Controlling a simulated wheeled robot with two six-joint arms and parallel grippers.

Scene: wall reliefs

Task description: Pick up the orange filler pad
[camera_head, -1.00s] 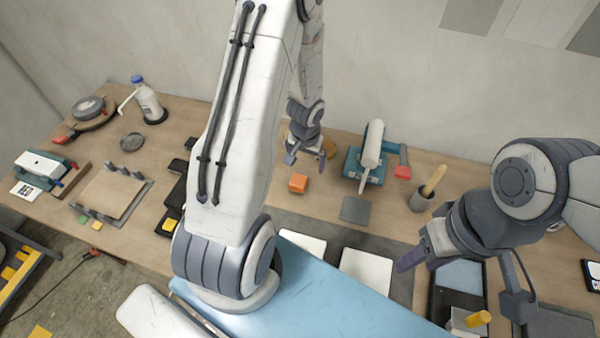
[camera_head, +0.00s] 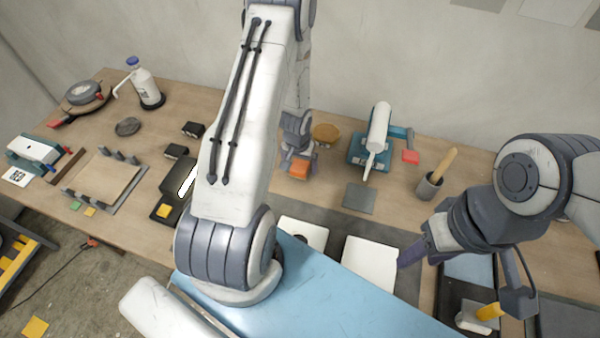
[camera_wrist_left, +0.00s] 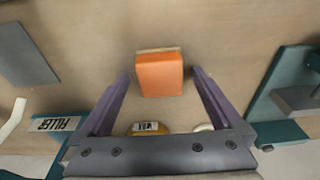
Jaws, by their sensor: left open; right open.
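The orange filler pad (camera_head: 299,170) is a small orange block with a tan layer along one edge, lying on the wooden bench. In the left wrist view the pad (camera_wrist_left: 160,76) sits centred between the fingertips. My left gripper (camera_head: 298,162) is open over the pad; its purple fingers (camera_wrist_left: 161,72) stand on either side with a gap to it, and the pad is not gripped. My right gripper (camera_head: 462,280) is open and empty at the right, above the front of the bench.

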